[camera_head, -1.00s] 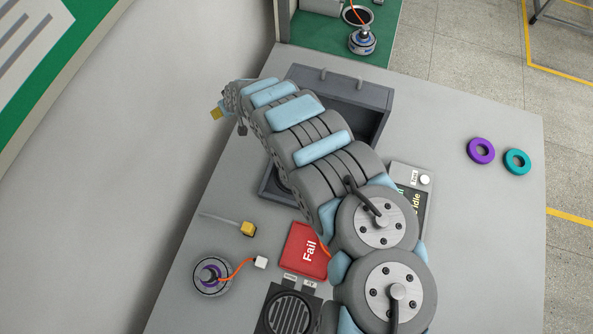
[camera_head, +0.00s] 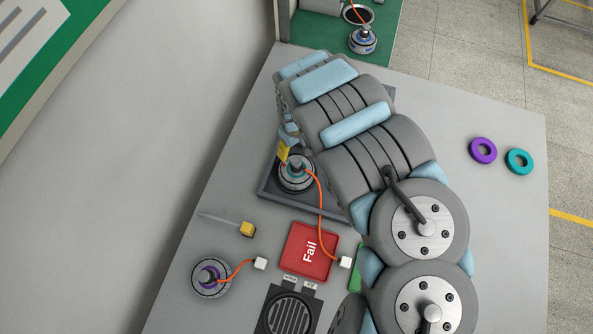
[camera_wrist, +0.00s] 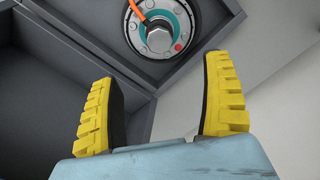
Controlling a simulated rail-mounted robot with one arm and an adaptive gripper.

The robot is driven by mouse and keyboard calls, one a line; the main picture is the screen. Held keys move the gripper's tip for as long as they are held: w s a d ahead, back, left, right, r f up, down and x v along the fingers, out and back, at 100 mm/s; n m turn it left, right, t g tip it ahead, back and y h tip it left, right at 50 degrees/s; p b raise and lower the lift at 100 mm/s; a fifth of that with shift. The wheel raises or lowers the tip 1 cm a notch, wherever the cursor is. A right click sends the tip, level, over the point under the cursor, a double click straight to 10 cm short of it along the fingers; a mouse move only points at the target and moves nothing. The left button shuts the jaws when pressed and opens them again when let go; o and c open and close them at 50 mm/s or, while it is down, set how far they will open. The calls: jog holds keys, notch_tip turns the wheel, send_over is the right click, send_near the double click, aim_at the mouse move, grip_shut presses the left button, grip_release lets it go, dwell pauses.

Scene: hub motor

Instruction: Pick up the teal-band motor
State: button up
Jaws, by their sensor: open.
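The teal-band motor (camera_head: 295,174) sits in the near left part of the dark grey tray (camera_head: 275,198). Its orange cable runs from it to a white plug at the right of the red Fail plate. In the wrist view the motor (camera_wrist: 163,30) shows at the top, with a teal ring and a central hex shaft. My gripper (camera_wrist: 160,100) is open and empty, its yellow fingers spread, with the motor just beyond the fingertips. In the head view a yellow finger (camera_head: 283,151) shows beside the motor's upper left; the rest of the gripper is hidden by my arm.
A purple-band motor (camera_head: 211,278) stands at the lower left. A red Fail plate (camera_head: 300,268) and a dark grilled unit (camera_head: 289,311) lie near the front. Purple (camera_head: 482,150) and teal (camera_head: 519,161) rings lie at the right. Tray walls (camera_wrist: 55,60) rise close to the gripper.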

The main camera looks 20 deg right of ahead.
aim_at(296, 160)
notch_tip(296, 160, down, 8)
jog(key=shift+w+r+b, duration=0.1)
jog(key=shift+r+b, duration=0.05)
jog(key=shift+b, duration=0.25)
jog(key=shift+f, duration=0.65)
jog(key=shift+f, duration=0.1)
jog(key=shift+s+f+p, duration=0.2)
jog(key=shift+f, duration=0.5)
jog(key=shift+s+f+p, duration=0.15)
jog(key=shift+f, duration=0.55)
jog(key=shift+w+f, duration=0.1)
jog(key=shift+f, duration=0.95)
jog(key=c, duration=1.4)
